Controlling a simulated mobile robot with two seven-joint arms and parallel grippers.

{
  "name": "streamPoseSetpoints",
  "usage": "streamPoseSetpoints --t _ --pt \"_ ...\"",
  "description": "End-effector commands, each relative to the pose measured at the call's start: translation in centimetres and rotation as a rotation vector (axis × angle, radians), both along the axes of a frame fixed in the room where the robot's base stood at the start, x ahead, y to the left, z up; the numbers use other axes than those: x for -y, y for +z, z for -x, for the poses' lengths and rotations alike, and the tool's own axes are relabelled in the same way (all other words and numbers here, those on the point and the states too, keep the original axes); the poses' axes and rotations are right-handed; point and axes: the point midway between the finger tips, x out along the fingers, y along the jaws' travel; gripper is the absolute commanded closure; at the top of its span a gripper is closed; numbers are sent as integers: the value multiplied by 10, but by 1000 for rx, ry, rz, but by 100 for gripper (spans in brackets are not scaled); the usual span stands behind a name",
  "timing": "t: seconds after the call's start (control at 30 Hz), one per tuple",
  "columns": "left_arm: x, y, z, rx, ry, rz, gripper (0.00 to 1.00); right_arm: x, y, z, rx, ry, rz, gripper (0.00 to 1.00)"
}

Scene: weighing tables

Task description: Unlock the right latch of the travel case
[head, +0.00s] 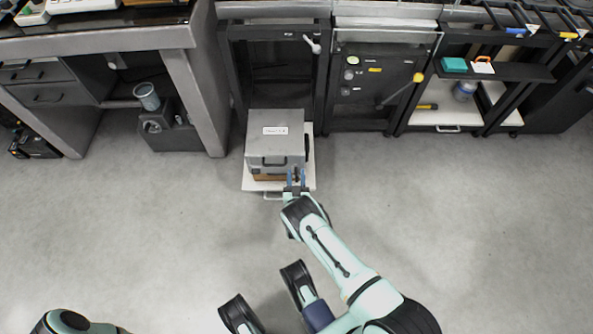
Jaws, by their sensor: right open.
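The travel case (275,140) is a grey box with a white label on its lid and a dark handle on its front. It stands on a pale pull-out shelf (250,184) low in front of a dark rack. My right gripper (296,175) is open at the right part of the case's front, with its blue fingers pointing at the case. The right latch is small and partly hidden by the fingers; I cannot tell whether they touch it or how it is set. My left gripper is not in view.
Dark racks stand behind and right of the case, one with a yellow-tipped lever (418,77). A grey desk (185,75) is at the left with a metal cup (147,97) under it. The floor (480,220) to the right is clear.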

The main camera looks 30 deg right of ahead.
Motion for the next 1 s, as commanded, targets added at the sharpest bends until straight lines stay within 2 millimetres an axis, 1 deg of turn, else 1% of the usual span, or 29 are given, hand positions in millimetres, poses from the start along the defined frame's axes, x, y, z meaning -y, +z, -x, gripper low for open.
streamPoseSetpoints --t 0.23,0.27,0.3,0.37,0.4,0.73,1.0 --pt "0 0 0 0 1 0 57 -1 0 0 0 0 0 60" --pt "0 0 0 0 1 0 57 0 0 0 0 0 0 63" --pt "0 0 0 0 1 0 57 0 0 0 0 0 0 76" --pt "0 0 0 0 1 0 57 0 0 0 0 0 0 95" --pt "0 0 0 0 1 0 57 0 0 0 0 0 0 100" --pt "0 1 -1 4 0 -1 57 0 0 0 13 -1 -21 100" --pt "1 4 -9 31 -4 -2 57 1 0 1 84 -2 -139 100"
